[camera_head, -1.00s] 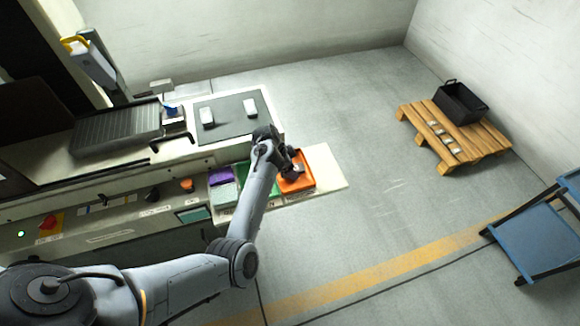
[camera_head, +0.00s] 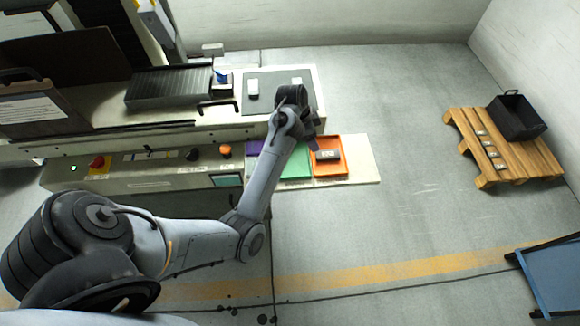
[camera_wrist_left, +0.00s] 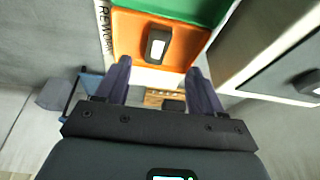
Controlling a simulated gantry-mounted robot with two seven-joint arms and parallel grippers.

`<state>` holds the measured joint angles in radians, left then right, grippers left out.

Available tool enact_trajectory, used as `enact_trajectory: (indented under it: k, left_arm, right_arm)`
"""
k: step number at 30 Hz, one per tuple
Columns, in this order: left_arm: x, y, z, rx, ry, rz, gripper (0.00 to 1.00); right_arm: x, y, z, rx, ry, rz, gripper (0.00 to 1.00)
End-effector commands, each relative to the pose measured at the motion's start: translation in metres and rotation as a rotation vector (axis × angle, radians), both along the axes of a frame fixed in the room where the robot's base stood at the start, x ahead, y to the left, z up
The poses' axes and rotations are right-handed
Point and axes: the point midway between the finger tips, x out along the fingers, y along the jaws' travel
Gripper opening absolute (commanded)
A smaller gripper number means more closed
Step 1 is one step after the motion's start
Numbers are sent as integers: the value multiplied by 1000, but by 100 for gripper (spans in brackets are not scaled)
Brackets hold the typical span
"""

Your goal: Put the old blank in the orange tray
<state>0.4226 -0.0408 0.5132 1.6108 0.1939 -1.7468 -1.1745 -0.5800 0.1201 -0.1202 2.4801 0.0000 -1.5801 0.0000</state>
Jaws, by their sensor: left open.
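A small dark block with a pale label, which looks like the old blank (camera_head: 327,155), lies inside the orange tray (camera_head: 341,141). In the left wrist view the blank (camera_wrist_left: 157,47) rests on the floor of the orange tray (camera_wrist_left: 126,35), apart from my fingers. My left gripper (camera_head: 306,122) is above and behind the trays, beside the machine's edge in the head view. Its two fingers (camera_wrist_left: 160,68) are spread with nothing between them. My right gripper is not in view.
A green tray (camera_head: 296,165) and a purple tray (camera_head: 254,147) stand left of the orange one. Two pale blocks (camera_head: 253,88) (camera_head: 297,82) sit on the dark mat (camera_head: 275,100). A pallet (camera_head: 535,158) with a black crate (camera_head: 517,118) stands at right. The floor between is clear.

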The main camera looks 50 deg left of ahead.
Motion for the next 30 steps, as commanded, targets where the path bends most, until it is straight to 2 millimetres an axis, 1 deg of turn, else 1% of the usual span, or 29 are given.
enact_trajectory:
  k: [1, 2, 5, 8, 9, 11, 12, 14, 15, 18, 21, 24, 27, 30]
  left_arm:
    - [-14, 0, -7, 31, 16, 25, 68]
    - [-22, -1, -10, 50, 23, 44, 68]
    - [-53, -11, -21, 114, 39, 111, 68]
    - [-88, -33, -30, 166, 40, 166, 68]
    - [-103, -45, -33, 177, 36, 186, 68]
    - [-126, -64, -36, 185, 31, 209, 68]
    - [-142, -79, -38, 182, 27, 223, 68]
    - [-165, -100, -39, 170, 21, 241, 68]
    - [-180, -114, -39, 156, 20, 253, 68]
    - [-214, -145, -36, 114, 19, 276, 68]
    - [-240, -169, -31, 70, 25, 299, 68]
    - [-257, -184, -26, 36, 30, 316, 68]
    - [-265, -192, -24, 18, 34, 324, 68]
    - [-267, -194, -23, 12, 35, 328, 68]
  right_arm:
    - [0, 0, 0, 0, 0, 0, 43]
    - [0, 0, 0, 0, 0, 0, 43]
    - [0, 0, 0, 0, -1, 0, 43]
    - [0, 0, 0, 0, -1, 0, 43]
    - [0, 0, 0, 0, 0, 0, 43]
    - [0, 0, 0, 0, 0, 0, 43]
    - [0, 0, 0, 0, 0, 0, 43]
    - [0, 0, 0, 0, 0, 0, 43]
    - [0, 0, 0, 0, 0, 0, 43]
    - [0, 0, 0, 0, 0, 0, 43]
    - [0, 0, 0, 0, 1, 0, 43]
    - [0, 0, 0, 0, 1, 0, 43]
    - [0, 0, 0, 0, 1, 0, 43]
    - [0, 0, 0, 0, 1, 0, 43]
